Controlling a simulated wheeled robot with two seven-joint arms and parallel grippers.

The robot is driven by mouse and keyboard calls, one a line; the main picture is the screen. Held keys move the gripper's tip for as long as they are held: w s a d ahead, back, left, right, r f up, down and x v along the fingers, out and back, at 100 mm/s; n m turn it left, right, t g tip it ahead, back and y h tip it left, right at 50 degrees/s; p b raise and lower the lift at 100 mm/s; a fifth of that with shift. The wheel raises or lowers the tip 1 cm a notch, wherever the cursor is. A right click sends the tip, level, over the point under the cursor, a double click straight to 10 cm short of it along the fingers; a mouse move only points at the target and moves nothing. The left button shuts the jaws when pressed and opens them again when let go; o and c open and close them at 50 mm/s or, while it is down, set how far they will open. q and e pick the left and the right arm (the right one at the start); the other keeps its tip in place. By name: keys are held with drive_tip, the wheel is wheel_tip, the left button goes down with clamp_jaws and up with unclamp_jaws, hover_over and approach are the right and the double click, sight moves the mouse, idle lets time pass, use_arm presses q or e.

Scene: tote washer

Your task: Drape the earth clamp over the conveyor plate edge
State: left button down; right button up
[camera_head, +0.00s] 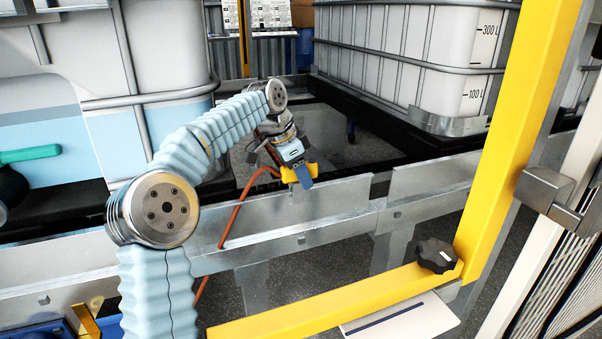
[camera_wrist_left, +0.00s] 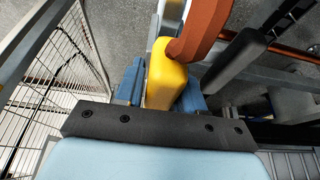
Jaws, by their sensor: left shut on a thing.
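The earth clamp (camera_head: 287,175) is yellow with an orange-red cable (camera_head: 232,218). My left gripper (camera_head: 301,174) is shut on it; in the left wrist view the yellow clamp body (camera_wrist_left: 165,84) sits between the blue fingers of the gripper (camera_wrist_left: 162,92). The clamp is at the grey metal conveyor plate edge (camera_head: 335,198), near its top in the head view. I cannot tell whether it touches the plate. The cable runs from the clamp down across the front of the rail. My right gripper is not in view.
A yellow frame (camera_head: 520,110) with a black knob (camera_head: 436,255) stands at the front right. Large white caged tanks (camera_head: 450,50) stand behind the conveyor. A white tank with a green handle (camera_head: 30,154) is at left. A wire mesh (camera_wrist_left: 85,50) shows in the wrist view.

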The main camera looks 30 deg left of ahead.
use_arm(q)
drive_tip(key=shift+f, duration=0.4)
drive_tip(key=c, duration=0.6)
unclamp_jaws()
drive_tip(key=p+v, duration=0.5)
drive_tip(key=v, duration=0.2)
